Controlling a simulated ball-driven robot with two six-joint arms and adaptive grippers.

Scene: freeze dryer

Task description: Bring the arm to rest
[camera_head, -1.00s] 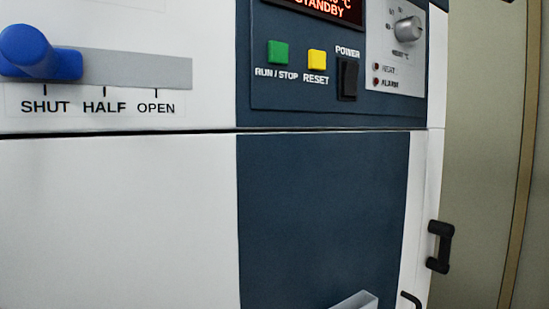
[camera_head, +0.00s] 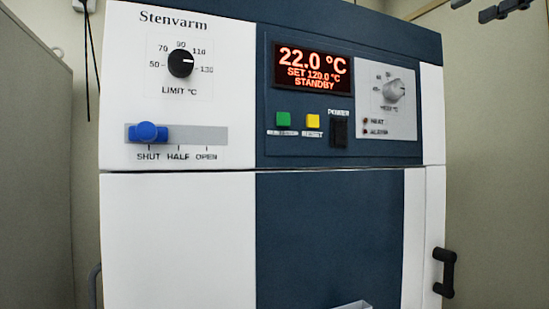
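Neither of my grippers shows in the head view. The cabinet marked Stenvarm (camera_head: 180,235) stands in front of me with its white and dark blue front. Its lit display (camera_head: 312,68) reads 22.0 °C, SET 120.0 °C, STANDBY. A blue slider knob (camera_head: 148,132) sits at SHUT on its grey track. A black limit dial (camera_head: 181,63) is above it. A green button (camera_head: 283,119), a yellow reset button (camera_head: 313,121) and a black power switch (camera_head: 339,132) are below the display. A grey knob (camera_head: 394,91) is at the right.
A black handle (camera_head: 444,272) sticks out at the cabinet's right side. A pale grey piece (camera_head: 352,304) is cut off at the bottom edge; I cannot tell what it is. A grey panel (camera_head: 35,180) stands at the left. Dark fixtures (camera_head: 503,10) show at the top right.

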